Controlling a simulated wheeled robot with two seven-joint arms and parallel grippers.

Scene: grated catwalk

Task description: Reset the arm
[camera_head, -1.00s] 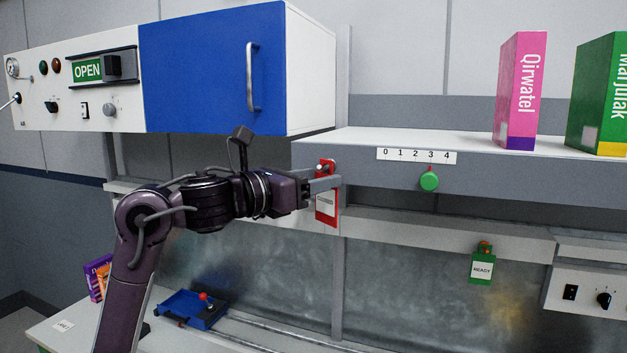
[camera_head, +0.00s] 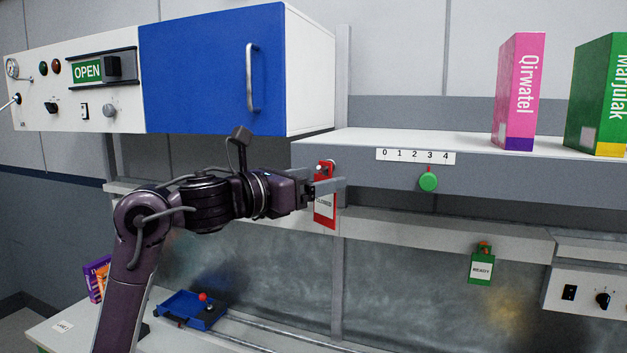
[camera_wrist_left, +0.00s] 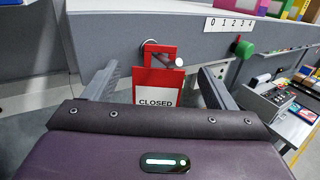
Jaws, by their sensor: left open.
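My left arm comes in from the lower left. Its gripper (camera_head: 334,188) is at the left end of the grey shelf front, around a red tag (camera_head: 325,217). In the left wrist view, the red tag (camera_wrist_left: 155,82) reads "CLOSED" and hangs by its red loop from a peg with a pale tip (camera_wrist_left: 179,62). The two fingers of my left gripper (camera_wrist_left: 157,76) stand apart on either side of the tag, with a visible gap at each side. The tag's lower edge is hidden by my gripper body in that view. My right gripper is not in view.
The shelf (camera_head: 350,167) carries a pink box (camera_head: 520,90) and a green box (camera_head: 600,95). A 0–4 scale and green knob (camera_head: 428,182) are on its front. A blue-doored cabinet (camera_head: 210,70) is above my arm. A green READY tag (camera_head: 481,268) hangs right; a blue tray (camera_head: 185,306) lies below.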

